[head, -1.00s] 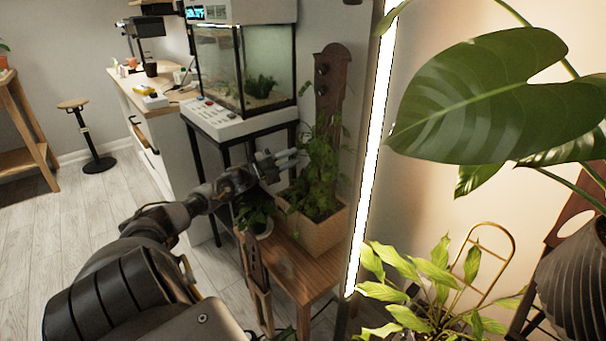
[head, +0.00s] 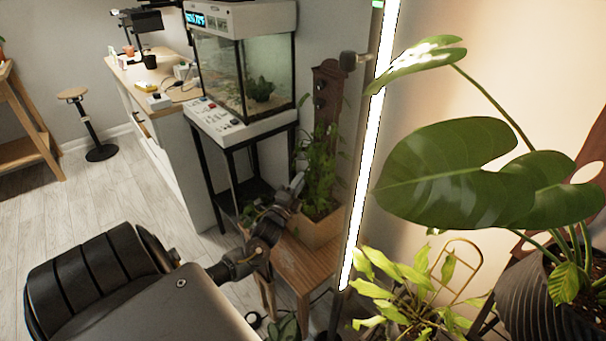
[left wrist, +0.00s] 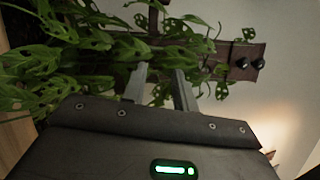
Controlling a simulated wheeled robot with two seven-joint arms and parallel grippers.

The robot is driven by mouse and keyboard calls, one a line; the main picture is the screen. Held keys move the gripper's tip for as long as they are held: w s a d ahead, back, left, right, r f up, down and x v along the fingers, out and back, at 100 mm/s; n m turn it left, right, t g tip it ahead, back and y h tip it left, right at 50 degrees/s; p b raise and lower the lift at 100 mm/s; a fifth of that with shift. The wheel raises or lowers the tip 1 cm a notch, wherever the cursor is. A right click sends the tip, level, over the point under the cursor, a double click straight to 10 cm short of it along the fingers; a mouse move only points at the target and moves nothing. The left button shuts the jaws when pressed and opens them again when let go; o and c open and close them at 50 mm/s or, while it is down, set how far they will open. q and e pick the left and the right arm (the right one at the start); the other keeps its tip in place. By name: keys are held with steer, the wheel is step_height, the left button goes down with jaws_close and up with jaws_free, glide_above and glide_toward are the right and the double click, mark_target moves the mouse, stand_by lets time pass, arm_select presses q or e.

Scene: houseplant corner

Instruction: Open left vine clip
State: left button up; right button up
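A leafy vine (head: 318,165) grows in a wooden box planter (head: 318,232), against a dark upright wooden board (head: 327,120). The board carries small dark round fittings (head: 320,103); I cannot tell whether one is the left vine clip. My left gripper (head: 297,184) is at the vine's left side, above the planter. In the left wrist view its fingers (left wrist: 158,72) stand apart, with leaves around and beyond the tips; nothing is seen gripped. My right gripper is out of view.
The planter stands on a small wooden table (head: 300,268). An aquarium (head: 245,75) on a black stand is behind at left. A bright vertical light tube (head: 368,160) stands just right of the planter. Large-leaved plants (head: 450,180) fill the right side.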

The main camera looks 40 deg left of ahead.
arm_select(q)
steer(key=s+d+f+n+g+h, duration=0.2)
steer(key=s+d+f+n+g, duration=0.4)
steer(key=s+d+f, duration=0.4)
steer(key=shift+d+f+n+g+h, duration=0.3)
steer(key=shift+d+f+n+g, duration=0.25)
steer(key=shift+d, duration=0.75)
steer(key=shift+s+f, duration=0.1)
